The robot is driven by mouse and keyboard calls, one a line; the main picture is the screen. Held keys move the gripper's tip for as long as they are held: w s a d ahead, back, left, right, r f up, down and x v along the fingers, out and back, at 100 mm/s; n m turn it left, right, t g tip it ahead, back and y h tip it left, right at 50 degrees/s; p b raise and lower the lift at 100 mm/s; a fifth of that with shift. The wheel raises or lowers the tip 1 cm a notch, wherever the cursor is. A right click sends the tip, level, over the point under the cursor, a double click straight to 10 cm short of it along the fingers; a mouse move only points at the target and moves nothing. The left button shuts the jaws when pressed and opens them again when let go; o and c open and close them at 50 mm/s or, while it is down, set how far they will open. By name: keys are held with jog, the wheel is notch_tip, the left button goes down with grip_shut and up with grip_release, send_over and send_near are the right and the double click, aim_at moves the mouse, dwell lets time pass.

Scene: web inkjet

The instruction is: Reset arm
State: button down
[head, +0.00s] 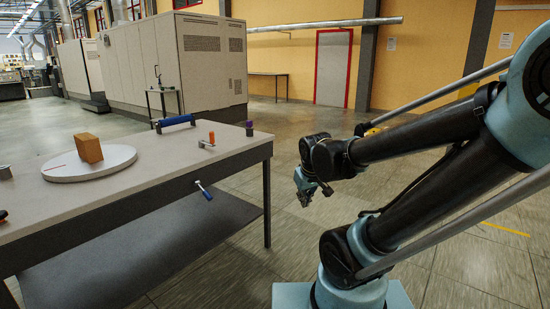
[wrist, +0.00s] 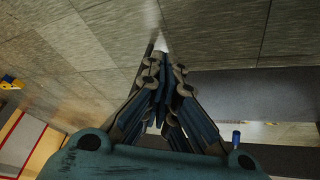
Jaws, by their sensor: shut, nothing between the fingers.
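My gripper (head: 305,188) hangs over the open floor to the right of the table in the head view, apart from everything. The wrist view shows its fingers (wrist: 165,70) close together with nothing between them. My arm is bent, with the forearm reaching left from the elbow at the right edge.
The table (head: 130,193) carries a white round board (head: 62,172) with an orange-brown block (head: 88,148), a blue-handled roller (head: 175,121), an orange-topped item (head: 211,138) and a purple item (head: 249,128). A blue handle (head: 204,191) sticks out from its front. Floor right of the table is clear.

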jog(key=s+d+f+m+g, duration=0.2)
jog(key=s+d+m+g, duration=0.1)
jog(key=s+d, duration=0.6)
jog(key=s+m, duration=0.1)
jog(key=s, duration=0.2)
jog(key=shift+s+f+h, duration=0.15)
jog(key=shift+f+h, duration=0.15)
jog(key=shift+w+f, duration=0.2)
jog(key=shift+w, duration=0.3)
